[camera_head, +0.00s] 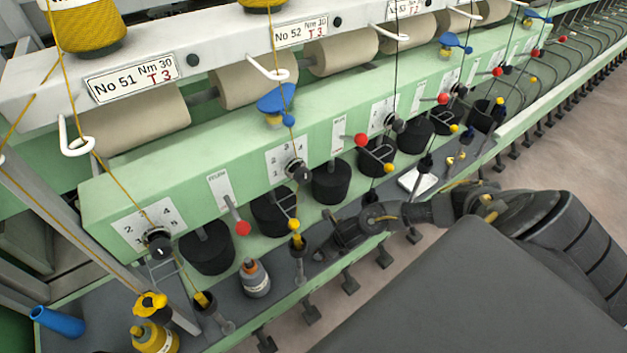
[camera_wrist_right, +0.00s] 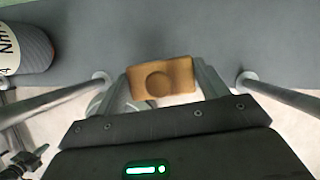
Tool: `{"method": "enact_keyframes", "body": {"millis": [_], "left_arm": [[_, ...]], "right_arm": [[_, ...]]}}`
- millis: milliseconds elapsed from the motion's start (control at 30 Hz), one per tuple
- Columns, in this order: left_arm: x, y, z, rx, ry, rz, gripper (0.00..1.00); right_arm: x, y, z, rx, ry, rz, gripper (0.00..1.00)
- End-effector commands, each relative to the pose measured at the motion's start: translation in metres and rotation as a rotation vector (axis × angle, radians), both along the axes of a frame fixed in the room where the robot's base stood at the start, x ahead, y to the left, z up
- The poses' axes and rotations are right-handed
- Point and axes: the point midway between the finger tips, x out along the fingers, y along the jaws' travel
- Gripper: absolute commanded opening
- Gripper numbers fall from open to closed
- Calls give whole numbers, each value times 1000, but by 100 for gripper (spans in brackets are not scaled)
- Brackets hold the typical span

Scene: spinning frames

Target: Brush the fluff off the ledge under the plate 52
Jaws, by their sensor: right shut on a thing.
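The plate 52 (camera_head: 300,33) is a white label reading "No 52 Nm 30 T 3" on the machine's upper rail. The grey ledge (camera_head: 228,303) runs along the machine's front, below the black cylinders. My right gripper (camera_head: 326,250) is low over this ledge, right of a grey bottle. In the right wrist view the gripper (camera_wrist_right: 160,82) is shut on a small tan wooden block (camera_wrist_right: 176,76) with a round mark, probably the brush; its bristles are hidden. The ledge (camera_wrist_right: 150,35) lies just beyond it there. I cannot make out fluff. My left gripper is not in view.
The grey bottle (camera_head: 255,280) with an orange cap stands on the ledge, and a dark bottle (camera_wrist_right: 25,45) shows at the wrist view's left. A yellow bottle (camera_head: 153,335) and blue tube (camera_head: 57,321) are farther left. A white tray (camera_head: 418,182) sits to the right.

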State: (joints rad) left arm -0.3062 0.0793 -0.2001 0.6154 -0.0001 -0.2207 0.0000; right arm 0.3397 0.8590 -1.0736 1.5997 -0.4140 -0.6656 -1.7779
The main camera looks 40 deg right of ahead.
Motion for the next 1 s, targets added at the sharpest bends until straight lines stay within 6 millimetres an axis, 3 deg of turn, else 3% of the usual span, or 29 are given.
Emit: {"method": "enact_keyframes", "body": {"millis": [200,433,1000], "left_arm": [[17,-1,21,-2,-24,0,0],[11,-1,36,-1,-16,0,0],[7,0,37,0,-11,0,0]], "right_arm": [[1,0,24,0,-2,0,48],[1,1,44,2,-2,2,48],[1,1,46,1,-2,1,48]]}}
